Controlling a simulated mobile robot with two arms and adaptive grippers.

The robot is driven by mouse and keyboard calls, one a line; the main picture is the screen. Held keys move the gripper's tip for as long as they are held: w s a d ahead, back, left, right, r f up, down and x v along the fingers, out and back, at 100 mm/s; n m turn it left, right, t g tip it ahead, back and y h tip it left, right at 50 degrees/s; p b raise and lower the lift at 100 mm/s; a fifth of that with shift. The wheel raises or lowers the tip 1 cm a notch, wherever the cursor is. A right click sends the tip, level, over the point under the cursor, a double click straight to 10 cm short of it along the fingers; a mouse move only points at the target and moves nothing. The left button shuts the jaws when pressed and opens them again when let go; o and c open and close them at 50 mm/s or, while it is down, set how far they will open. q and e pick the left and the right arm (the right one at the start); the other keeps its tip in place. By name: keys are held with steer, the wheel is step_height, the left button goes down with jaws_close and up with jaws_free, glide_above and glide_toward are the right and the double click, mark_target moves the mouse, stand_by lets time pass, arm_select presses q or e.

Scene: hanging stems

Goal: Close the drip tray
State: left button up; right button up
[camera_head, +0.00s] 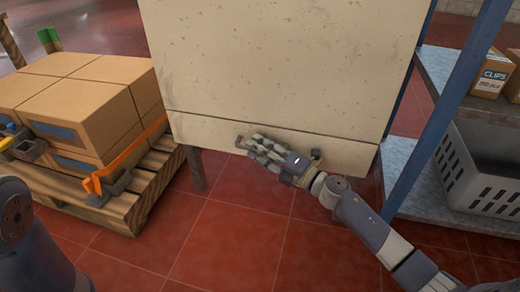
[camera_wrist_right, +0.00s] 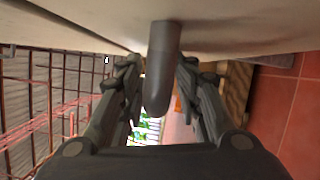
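The drip tray front appears to be the cream strip (camera_head: 210,127) below a dark seam at the bottom of the large cream panel in the head view. I cannot tell how far it stands out. A dark handle (camera_head: 241,144) is on this strip, mostly covered by my right gripper (camera_head: 262,150). In the right wrist view a dark grey bar (camera_wrist_right: 162,75), likely the handle, sticks out from the pale surface. It lies between the two spread fingers of my right gripper (camera_wrist_right: 160,85), with gaps beside it. My left gripper is out of view.
Cardboard boxes (camera_head: 95,95) with an orange strap stand on a wooden pallet (camera_head: 130,205) at left. A blue-framed shelf (camera_head: 445,75) with a grey crate (camera_head: 490,165) and a CLIPS box (camera_head: 491,75) is at right. Red tiled floor (camera_head: 235,240) is open in front.

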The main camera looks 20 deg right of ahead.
steer(key=r+v, duration=0.1)
steer(key=v, duration=1.1)
steer(key=shift+f, duration=0.5)
